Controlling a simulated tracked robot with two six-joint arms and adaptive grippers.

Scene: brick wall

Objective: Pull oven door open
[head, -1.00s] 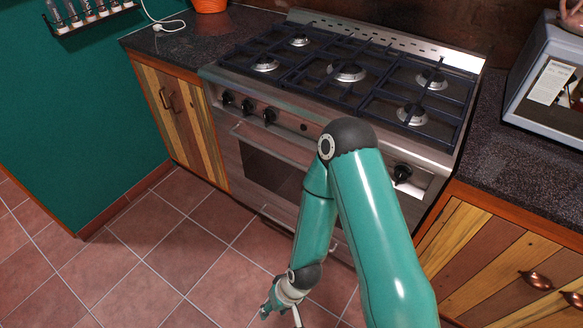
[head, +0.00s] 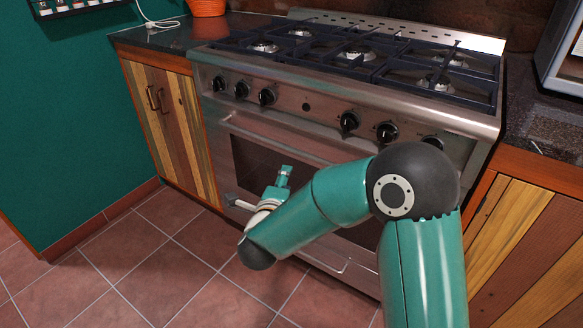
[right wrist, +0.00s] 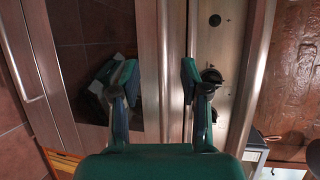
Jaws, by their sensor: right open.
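The steel oven has a closed door with a dark window (head: 250,160) and a bar handle (head: 250,131) along its top edge. My right gripper (head: 284,177) is in front of the door window, below the handle in the head view. In the right wrist view the gripper (right wrist: 157,75) is open and empty, its two fingers apart. There the handle bar (right wrist: 173,30) runs upright in the picture, passing between the fingers close to the right one. Whether either finger touches it cannot be told. My left gripper is not in view.
Control knobs (head: 349,121) line the panel just above the door, and one (right wrist: 211,75) is close to the right finger. A lower handle (head: 330,262) is near the floor. Wooden cabinets (head: 165,110) flank the oven. The tiled floor (head: 150,270) is clear.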

